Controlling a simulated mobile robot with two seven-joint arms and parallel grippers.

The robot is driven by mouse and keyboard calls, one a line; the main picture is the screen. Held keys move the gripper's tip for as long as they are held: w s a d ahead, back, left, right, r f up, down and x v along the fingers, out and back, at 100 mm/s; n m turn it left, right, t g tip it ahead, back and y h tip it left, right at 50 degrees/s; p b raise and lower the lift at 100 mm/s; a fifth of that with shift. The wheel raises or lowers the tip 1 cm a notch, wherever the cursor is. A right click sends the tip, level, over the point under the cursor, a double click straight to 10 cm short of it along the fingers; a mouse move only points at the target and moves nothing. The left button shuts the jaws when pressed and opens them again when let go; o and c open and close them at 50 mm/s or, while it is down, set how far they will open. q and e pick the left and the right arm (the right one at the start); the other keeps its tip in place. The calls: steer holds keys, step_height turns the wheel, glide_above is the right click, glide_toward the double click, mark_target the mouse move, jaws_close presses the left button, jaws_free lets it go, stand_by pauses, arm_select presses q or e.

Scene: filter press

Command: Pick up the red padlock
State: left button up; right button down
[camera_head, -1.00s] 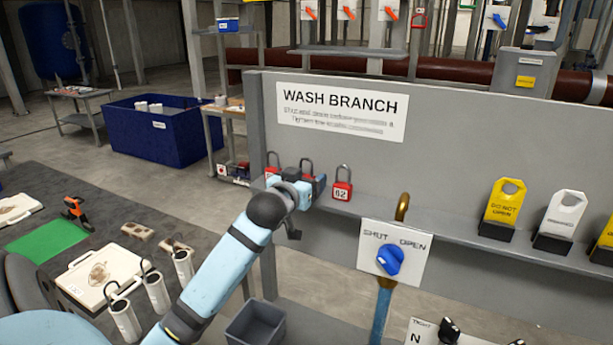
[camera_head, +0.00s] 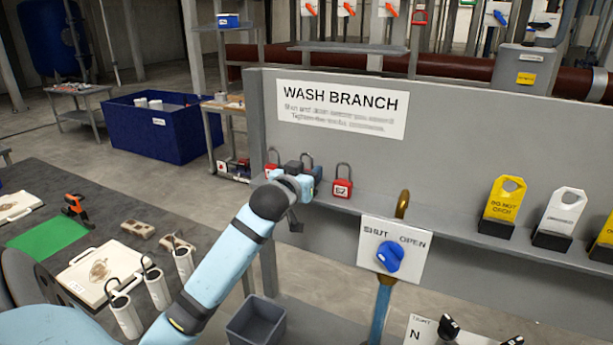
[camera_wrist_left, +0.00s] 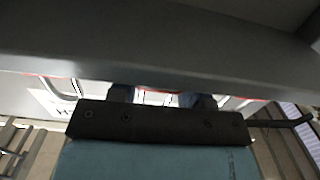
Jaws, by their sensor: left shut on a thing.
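Three red padlocks with grey shackles are at the left part of the grey panel's shelf. The left padlock (camera_head: 271,171) is partly covered by my left gripper. The middle padlock (camera_head: 307,156) shows mostly its shackle; its body is hidden behind the gripper. The right padlock (camera_head: 342,187) stands upright, apart from the gripper, with a white numbered label. My left gripper (camera_head: 304,175) is shut on the middle padlock at the shelf. In the left wrist view, a thin red strip (camera_wrist_left: 158,91) shows between the dark fingers. My right gripper is not in view.
The shelf (camera_head: 440,226) runs right to yellow and white tags (camera_head: 503,204). A blue valve handle (camera_head: 390,256) and a brass-coloured pipe stand in front of it. A grey bin (camera_head: 256,322) is below. A dark table with white cylinders is at the left.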

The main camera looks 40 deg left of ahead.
arm_select(q)
step_height(320, 180, up, 18)
steer(key=shift+r+b, duration=0.2)
steer(key=shift+b, duration=0.8)
steer(key=shift+r, duration=0.65)
steer(key=shift+r+p, duration=0.95)
steer(key=shift+r, duration=0.5)
steer(key=shift+f, duration=0.1)
